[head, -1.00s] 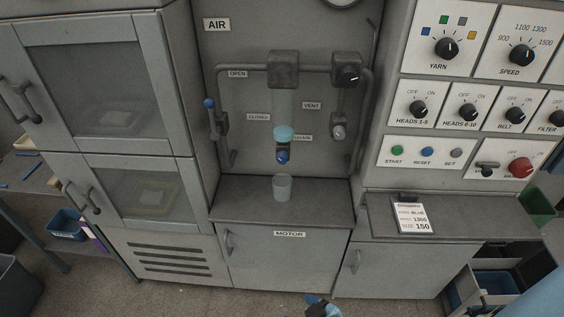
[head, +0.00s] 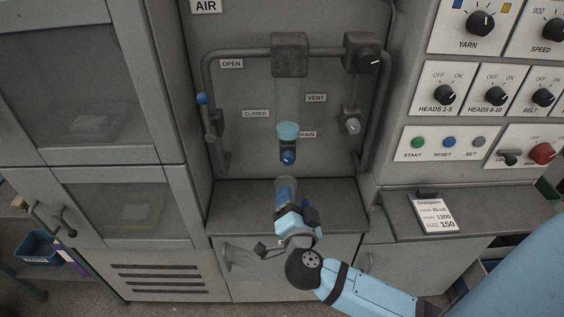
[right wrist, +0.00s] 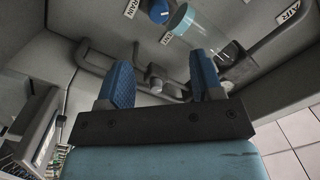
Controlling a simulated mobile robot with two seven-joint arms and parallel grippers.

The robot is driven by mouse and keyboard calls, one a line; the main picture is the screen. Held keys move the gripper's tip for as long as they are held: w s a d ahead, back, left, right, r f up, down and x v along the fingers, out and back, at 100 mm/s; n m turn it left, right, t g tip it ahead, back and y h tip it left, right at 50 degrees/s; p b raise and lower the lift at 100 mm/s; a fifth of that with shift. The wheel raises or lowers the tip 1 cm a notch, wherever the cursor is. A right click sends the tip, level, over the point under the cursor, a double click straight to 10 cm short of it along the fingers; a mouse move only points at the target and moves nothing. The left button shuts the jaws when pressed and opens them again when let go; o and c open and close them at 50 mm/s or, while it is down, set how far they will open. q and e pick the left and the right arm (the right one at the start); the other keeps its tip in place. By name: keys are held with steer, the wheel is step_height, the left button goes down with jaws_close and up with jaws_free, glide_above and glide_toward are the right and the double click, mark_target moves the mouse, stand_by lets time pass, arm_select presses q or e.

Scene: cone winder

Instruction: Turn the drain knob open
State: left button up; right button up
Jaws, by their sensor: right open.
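The drain knob (head: 288,157) is a small blue knob under the light-blue-bottomed clear bowl (head: 288,131), beside the partly hidden DRAIN label. It also shows at the top of the right wrist view (right wrist: 158,11). My right gripper (head: 286,188) is open, its blue fingers pointing up toward the panel just below the knob, apart from it. In the right wrist view the two fingers (right wrist: 162,75) stand apart with nothing between them. The clear cup on the ledge is mostly hidden behind the gripper. My left gripper is not in view.
A pipe with a blue-tipped lever (head: 202,99) runs around the bowl, between the OPEN and CLOSED labels. A grey vent knob (head: 352,126) is at the right. The ledge (head: 240,207) lies below. A control panel (head: 480,85) and order card (head: 435,214) are farther right.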

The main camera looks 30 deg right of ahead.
mark_target(289, 162)
steer(key=x, duration=1.3)
steer(key=shift+w+d+f+p, duration=0.15)
steer(key=shift+w+d+p, duration=0.05)
steer(key=shift+w+p, duration=0.1)
